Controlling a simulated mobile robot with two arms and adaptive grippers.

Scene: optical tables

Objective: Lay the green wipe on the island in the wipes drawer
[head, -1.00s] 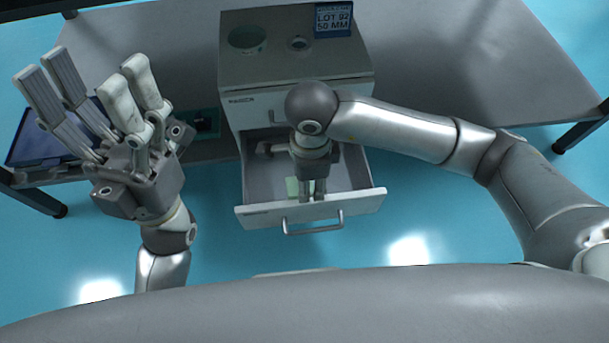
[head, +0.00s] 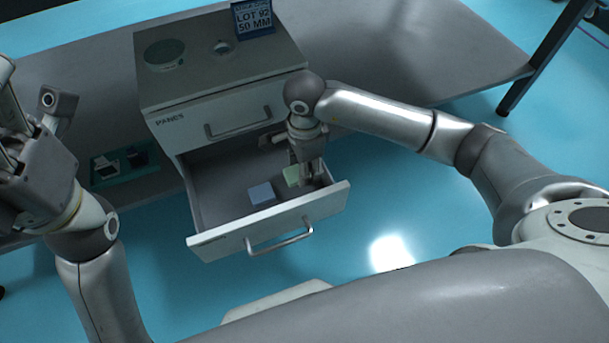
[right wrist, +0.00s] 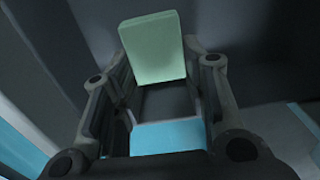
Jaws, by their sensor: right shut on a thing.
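The open drawer (head: 225,232) of the grey cabinet holds a pale blue wipe (head: 261,193) lying on its floor. My right gripper (head: 310,180) reaches down into the drawer near its right side. It is shut on the green wipe (head: 291,177), which shows beside the fingers, right of the blue wipe. In the right wrist view the green wipe (right wrist: 155,48) stands out at the fingertips, seen as a flat pale green slab. Whether it touches the drawer floor is unclear. My left gripper (head: 22,115) is at the left edge, open and empty, partly cut off.
The cabinet top (head: 200,85) bears a round green disc (head: 165,55), a small round piece (head: 223,47) and a lot sign (head: 254,18). A closed drawer (head: 225,118) is above the open one. A teal tray (head: 105,180) stands to the left. Floor in front is clear.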

